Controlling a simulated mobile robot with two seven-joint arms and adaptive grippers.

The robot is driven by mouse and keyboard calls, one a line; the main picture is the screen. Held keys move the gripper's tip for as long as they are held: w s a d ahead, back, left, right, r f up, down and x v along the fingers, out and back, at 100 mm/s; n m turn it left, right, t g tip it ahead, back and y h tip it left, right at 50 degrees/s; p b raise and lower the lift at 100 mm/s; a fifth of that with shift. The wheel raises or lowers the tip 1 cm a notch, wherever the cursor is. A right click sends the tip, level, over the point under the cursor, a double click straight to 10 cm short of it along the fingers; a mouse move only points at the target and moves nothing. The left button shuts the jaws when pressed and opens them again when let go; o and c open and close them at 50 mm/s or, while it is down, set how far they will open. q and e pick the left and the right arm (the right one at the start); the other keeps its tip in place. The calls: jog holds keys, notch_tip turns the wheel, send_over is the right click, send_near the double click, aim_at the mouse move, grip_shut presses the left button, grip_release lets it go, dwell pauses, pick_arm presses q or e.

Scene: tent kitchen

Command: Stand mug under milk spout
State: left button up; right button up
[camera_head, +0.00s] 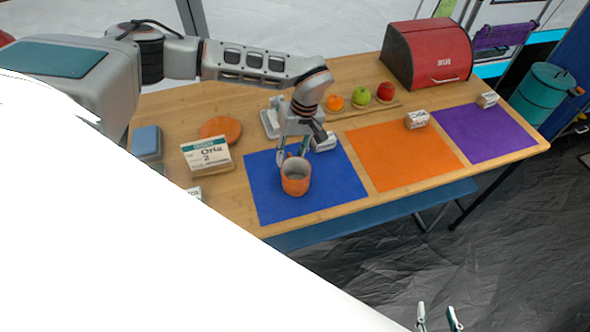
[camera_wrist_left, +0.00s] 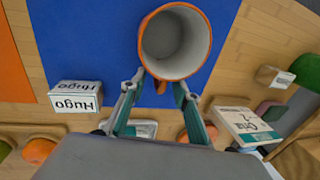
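The orange mug (camera_head: 296,187) with a grey inside is upright over the blue mat (camera_head: 345,185); it seems to stand on it. My left gripper (camera_head: 292,156) is at the mug's far side, pointing down. In the left wrist view, the mug (camera_wrist_left: 172,42) is ahead of the gripper (camera_wrist_left: 160,85). Its fingers are apart, with the mug's handle between them and gaps showing. A grey-white device (camera_head: 270,120) stands behind the gripper, partly hidden; I cannot tell whether it is the milk spout. My right gripper (camera_head: 439,318) is at the bottom edge, fingers apart and empty.
A Hugo name block (camera_wrist_left: 75,96) is by the blue mat. An Oria box (camera_head: 207,157) and round orange-brown object (camera_head: 220,128) are left. Fruit (camera_head: 361,95) and a red bread box (camera_head: 428,55) are behind. Orange (camera_head: 405,158) and purple (camera_head: 485,135) mats are largely clear.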

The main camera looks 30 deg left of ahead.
pick_arm(q)
grip_shut()
